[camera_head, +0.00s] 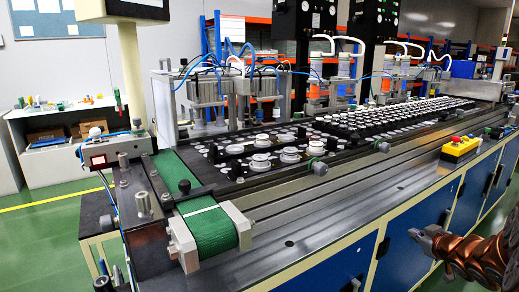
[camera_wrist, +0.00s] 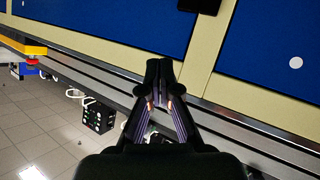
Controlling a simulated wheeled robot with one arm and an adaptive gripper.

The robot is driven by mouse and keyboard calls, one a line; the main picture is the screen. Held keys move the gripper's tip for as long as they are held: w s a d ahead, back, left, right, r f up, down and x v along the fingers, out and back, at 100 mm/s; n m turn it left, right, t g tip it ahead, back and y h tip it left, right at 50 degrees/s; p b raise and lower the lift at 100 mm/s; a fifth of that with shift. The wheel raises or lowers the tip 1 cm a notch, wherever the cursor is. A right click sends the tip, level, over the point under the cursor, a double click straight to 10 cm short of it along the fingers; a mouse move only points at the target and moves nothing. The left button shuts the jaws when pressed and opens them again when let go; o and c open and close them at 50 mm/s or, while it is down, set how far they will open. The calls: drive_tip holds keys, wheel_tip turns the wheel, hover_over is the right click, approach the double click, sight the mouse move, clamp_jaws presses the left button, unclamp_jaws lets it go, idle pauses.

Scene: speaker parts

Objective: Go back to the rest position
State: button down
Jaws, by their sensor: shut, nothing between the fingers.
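My gripper (camera_wrist: 159,72) points into the wrist view from the bottom, with its fingertips together and nothing between them. Behind the fingers are the blue and cream side panels (camera_wrist: 120,20) of the workbench and a grey metal rail. In the head view, part of my copper-coloured arm shows at the lower right, beside the bench front. I cannot make out the gripper's fingers in that view.
The long bench (camera_head: 300,225) carries a green conveyor belt (camera_head: 212,232), rows of speaker parts (camera_head: 262,162) and a yellow control box (camera_head: 460,146). Machines with blue hoses stand behind. A white shelf (camera_head: 60,145) is at the left. Green floor (camera_head: 45,235) is open at the lower left.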

drive_tip(key=s+a+r+m+g+h+p, duration=0.35)
drive_tip(key=s+a+r+g+p, duration=0.25)
drive_tip(key=s+a+r+p, duration=0.4)
drive_tip(key=s+a+r+g+y+p, duration=0.1)
drive_tip(key=s+a+r+g+p, duration=0.1)
drive_tip(key=s+a, duration=0.5)
drive_tip(key=s+a+r+g+y+p, duration=0.1)
drive_tip(key=s+a+r+g+p, duration=0.2)
drive_tip(key=s+a, duration=0.5)
drive_tip(key=s+a+r+g+y+p, duration=0.2)
drive_tip(key=s+a, duration=0.5)
drive_tip(key=s, duration=0.8)
drive_tip(key=shift+s+a+r+g+p, duration=0.15)
drive_tip(key=shift+a+r+g+p, duration=0.2)
drive_tip(key=shift+r+g, duration=0.45)
drive_tip(key=shift+f, duration=0.15)
